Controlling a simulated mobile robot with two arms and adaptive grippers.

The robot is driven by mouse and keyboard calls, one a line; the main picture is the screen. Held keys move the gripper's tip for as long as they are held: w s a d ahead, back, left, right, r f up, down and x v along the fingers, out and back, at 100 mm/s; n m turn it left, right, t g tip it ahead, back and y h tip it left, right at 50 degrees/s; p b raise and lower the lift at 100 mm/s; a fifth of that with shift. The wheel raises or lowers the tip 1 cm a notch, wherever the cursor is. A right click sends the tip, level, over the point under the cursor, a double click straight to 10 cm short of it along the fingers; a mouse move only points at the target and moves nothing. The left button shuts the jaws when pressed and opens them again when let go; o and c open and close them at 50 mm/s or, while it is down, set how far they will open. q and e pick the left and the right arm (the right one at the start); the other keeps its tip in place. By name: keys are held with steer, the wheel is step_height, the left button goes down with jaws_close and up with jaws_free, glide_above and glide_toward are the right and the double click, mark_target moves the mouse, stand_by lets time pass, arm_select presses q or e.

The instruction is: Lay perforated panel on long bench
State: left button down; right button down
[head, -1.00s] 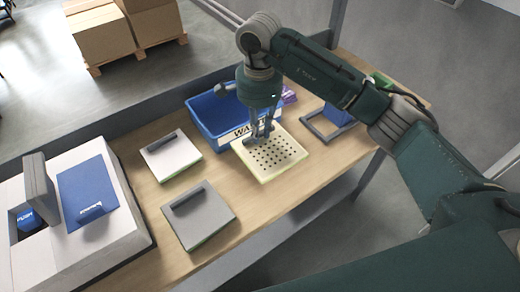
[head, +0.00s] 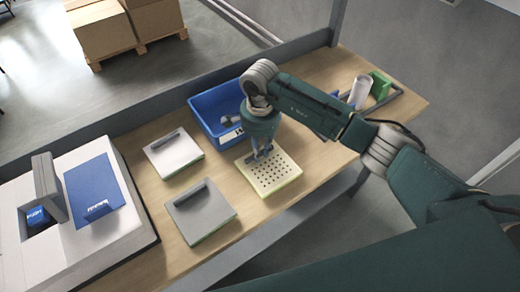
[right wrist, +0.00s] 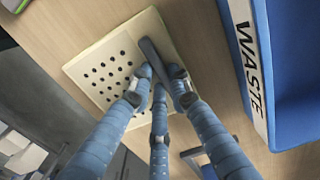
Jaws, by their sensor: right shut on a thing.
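The perforated panel (head: 276,178) is a cream square plate with rows of dark holes and a grey bar handle. It is over the wooden long bench (head: 320,165), near the front edge; I cannot tell if it touches the top. My right gripper (head: 262,156) is shut on the panel's handle. In the right wrist view the fingers (right wrist: 160,92) close around the bar at one side of the panel (right wrist: 95,70). My left gripper is not in view.
A blue waste bin (head: 206,104) stands behind the panel. A white panel (head: 172,158) and a grey panel (head: 205,215) with handles lie to the left. A white machine (head: 120,235) fills the left end. A white cylinder (head: 360,90) and a green block (head: 380,85) stand right.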

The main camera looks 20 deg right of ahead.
steer(key=c, duration=1.6)
jaws_free()
steer(key=shift+r, duration=0.1)
steer(key=shift+w+r, duration=0.1)
steer(key=shift+r, duration=0.15)
step_height(320, 180, up, 12)
steer(key=b, duration=0.4)
steer(key=shift+f, duration=0.25)
